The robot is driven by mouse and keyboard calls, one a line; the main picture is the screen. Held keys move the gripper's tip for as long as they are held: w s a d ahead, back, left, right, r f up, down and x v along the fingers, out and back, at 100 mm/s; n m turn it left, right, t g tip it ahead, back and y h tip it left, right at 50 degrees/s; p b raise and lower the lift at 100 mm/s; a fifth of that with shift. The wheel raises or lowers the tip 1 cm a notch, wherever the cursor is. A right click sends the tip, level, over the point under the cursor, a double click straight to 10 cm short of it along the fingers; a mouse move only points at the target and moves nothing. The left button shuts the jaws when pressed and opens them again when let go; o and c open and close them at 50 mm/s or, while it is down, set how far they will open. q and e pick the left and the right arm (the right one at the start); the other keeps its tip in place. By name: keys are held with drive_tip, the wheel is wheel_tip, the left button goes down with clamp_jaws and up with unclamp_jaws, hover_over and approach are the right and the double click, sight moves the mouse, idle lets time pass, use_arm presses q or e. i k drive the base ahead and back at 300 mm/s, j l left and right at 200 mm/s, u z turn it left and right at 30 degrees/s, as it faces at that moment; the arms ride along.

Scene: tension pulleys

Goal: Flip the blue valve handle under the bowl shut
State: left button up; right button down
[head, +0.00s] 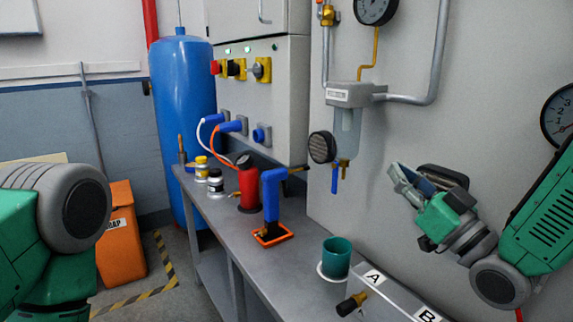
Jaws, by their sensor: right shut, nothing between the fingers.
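The blue valve handle (335,179) hangs straight down under the clear bowl (346,130) of a wall-mounted filter unit. A small brass fitting (343,165) sits between bowl and handle. My right gripper (402,182) is to the right of the handle and apart from it, pointing up and left. It is shut and empty. My left arm shows at the left edge, but its gripper is out of the picture.
A round black dial (321,147) sits beside the bowl. Below, the grey bench (225,227) carries a teal cup (337,257), a blue upright pipe tool (271,197) and a red bottle (248,185). A grey box marked A and B (390,301) stands at front. The wall between handle and gripper is clear.

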sight(335, 166)
drive_tip(key=k+j, duration=0.25)
drive_tip(key=k, duration=0.2)
drive_tip(key=k+j, duration=0.25)
drive_tip(key=k, duration=0.25)
